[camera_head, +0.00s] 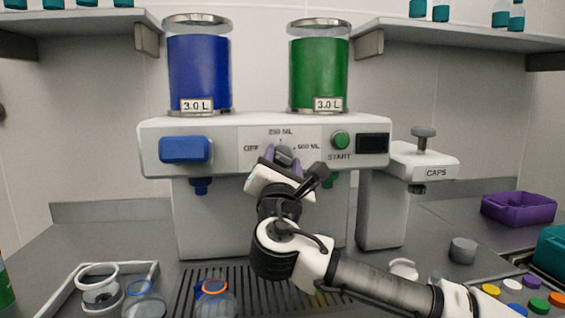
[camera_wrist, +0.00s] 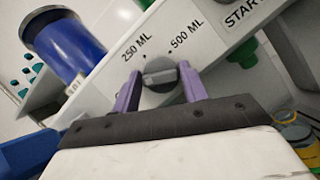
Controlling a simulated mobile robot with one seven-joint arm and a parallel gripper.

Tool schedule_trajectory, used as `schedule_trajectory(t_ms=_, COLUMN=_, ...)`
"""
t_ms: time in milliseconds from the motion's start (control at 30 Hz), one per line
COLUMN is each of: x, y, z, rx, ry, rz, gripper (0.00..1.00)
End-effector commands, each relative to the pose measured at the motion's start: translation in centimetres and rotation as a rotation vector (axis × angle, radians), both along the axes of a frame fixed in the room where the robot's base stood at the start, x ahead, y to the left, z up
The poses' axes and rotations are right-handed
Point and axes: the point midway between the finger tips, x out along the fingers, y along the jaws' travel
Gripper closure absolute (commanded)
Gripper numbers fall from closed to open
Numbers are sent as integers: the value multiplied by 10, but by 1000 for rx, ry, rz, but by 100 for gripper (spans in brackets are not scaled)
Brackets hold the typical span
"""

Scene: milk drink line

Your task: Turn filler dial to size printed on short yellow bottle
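The filler dial (camera_head: 284,153) is a grey round knob on the white machine's front panel, with OFF, 250 ML and 500 ML printed around it. In the wrist view the dial (camera_wrist: 160,76) shows a raised grip bar, but I cannot tell which mark it points to. My gripper (camera_wrist: 160,74) has its two purple fingers apart, one on each side of the dial; a narrow gap shows by the left finger, and contact on the right is unclear. My gripper (camera_head: 283,160) partly covers the dial in the head view.
The START button (camera_head: 340,140) is right of the dial and a blue block (camera_head: 185,149) is left. A CAPS press (camera_head: 425,165) stands at right. Clear containers (camera_head: 145,302) stand at the front left. Coloured caps (camera_head: 512,285) and a purple bin (camera_head: 518,208) are at right.

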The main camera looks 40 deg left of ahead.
Motion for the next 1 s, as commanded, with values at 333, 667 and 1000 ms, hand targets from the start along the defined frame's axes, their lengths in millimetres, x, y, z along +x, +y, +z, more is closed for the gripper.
schedule_trajectory(t_ms=333, x=0, y=0, z=-1, rx=27, ry=33, rz=1, gripper=79)
schedule_trajectory(t_ms=667, x=-1, y=1, z=-2, rx=165, ry=197, rz=2, gripper=79)
schedule_trajectory(t_ms=1000, x=-2, y=2, z=1, rx=374, ry=443, rz=1, gripper=79)
